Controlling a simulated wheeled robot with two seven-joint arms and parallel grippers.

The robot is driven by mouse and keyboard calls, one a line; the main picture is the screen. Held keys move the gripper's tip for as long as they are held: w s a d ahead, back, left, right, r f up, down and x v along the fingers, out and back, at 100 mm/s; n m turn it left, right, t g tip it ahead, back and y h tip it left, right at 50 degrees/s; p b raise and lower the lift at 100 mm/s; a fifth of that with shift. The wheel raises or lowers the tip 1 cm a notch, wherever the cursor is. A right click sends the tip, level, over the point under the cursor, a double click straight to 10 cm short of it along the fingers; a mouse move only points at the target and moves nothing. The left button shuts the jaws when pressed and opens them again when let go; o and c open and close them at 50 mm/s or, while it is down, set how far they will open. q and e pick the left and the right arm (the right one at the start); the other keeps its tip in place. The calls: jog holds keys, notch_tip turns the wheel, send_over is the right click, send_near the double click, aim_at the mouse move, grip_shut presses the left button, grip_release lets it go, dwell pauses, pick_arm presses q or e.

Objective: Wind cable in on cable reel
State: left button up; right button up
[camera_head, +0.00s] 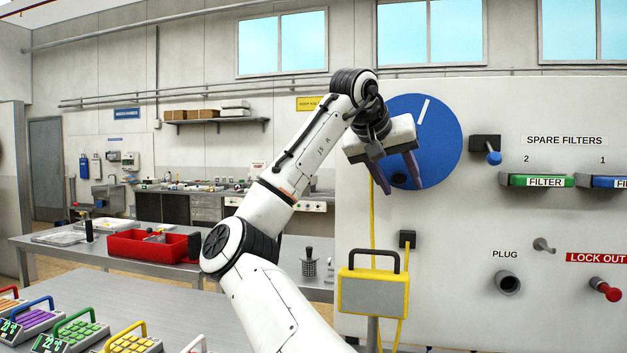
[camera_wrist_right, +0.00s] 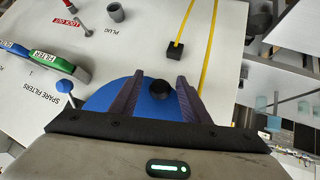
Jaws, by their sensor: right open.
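The cable reel (camera_head: 440,135) is a large blue disc with a white stripe, upright on the pale panel. It also shows in the right wrist view (camera_wrist_right: 105,97). A dark round knob (camera_wrist_right: 160,88) on its face appears between my right gripper's fingers, with a gap on each side; I cannot tell how deep it sits between them. The yellow cable (camera_head: 372,225) hangs down the panel below the reel. My right gripper (camera_head: 398,184) is open in front of the reel's lower part, and its arm hides part of the disc. My left gripper is out of view.
A blue-tipped lever (camera_head: 493,157) sticks out right of the reel. A black block (camera_head: 407,239) and a yellow-framed grey box (camera_head: 374,293) are below. A plug socket (camera_head: 508,283) and a red lockout handle (camera_head: 606,289) protrude at lower right. Filters (camera_head: 542,181) sit at right.

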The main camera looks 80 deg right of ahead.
jog(key=v, duration=1)
jog(key=shift+a, duration=0.15)
jog(key=shift+r, duration=0.1)
